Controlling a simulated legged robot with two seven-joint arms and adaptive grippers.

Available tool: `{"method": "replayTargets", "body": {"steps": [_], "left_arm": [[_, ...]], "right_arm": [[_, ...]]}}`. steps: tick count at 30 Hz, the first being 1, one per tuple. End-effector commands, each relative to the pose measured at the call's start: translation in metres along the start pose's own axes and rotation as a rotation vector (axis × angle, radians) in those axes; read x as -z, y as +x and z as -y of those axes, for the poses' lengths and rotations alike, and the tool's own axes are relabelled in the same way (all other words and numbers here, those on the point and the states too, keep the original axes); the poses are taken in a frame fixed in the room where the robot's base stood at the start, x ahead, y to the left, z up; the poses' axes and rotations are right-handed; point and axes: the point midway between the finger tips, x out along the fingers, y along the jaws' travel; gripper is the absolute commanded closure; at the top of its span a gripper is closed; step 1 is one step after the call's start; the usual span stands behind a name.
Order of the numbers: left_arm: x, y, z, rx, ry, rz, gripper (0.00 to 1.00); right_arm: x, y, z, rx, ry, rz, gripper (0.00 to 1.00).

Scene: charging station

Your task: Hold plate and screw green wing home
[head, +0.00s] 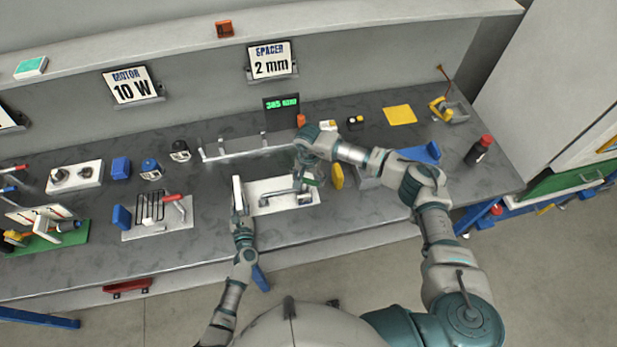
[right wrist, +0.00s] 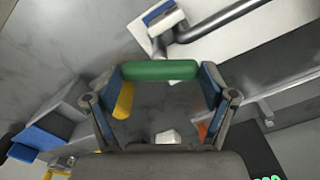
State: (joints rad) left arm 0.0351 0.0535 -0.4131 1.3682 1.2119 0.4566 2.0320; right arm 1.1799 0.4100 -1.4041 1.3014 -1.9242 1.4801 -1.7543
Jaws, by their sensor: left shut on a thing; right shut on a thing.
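The green wing (right wrist: 160,70) is a rounded green bar across my right gripper (right wrist: 160,88) in the right wrist view, between its two blue-padded fingers. In the head view my right gripper (head: 310,173) is over the right end of a white base plate (head: 270,207), and mostly hides the wing. A grey metal tube (head: 283,194) runs along that plate; it also shows in the right wrist view (right wrist: 225,20). My left gripper (head: 240,213) is shut on a small upright white plate (head: 237,188) at the base plate's left end. The wing's thread is hidden.
A yellow piece (head: 337,176) stands just right of my right gripper. A metal rail (head: 245,152) lies behind the base plate, near a green-lit display (head: 282,104). A wire rack fixture (head: 155,215) stands to the left. Bare bench lies in front.

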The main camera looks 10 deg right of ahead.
Motion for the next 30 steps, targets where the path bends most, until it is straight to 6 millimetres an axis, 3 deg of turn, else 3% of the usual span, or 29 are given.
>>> {"method": "replayTargets", "body": {"steps": [1, 30], "left_arm": [[-0.0022, -0.0003, 0.0075, 0.014, -0.003, 0.003, 1.0], [-0.003, -0.0009, 0.0084, 0.015, -0.004, 0.003, 1.0]], "right_arm": [[-0.0051, 0.0013, 0.0045, 0.009, 0.034, 0.007, 0.52], [-0.0059, -0.0017, 0.0063, 0.011, 0.952, 0.013, 0.52]]}}
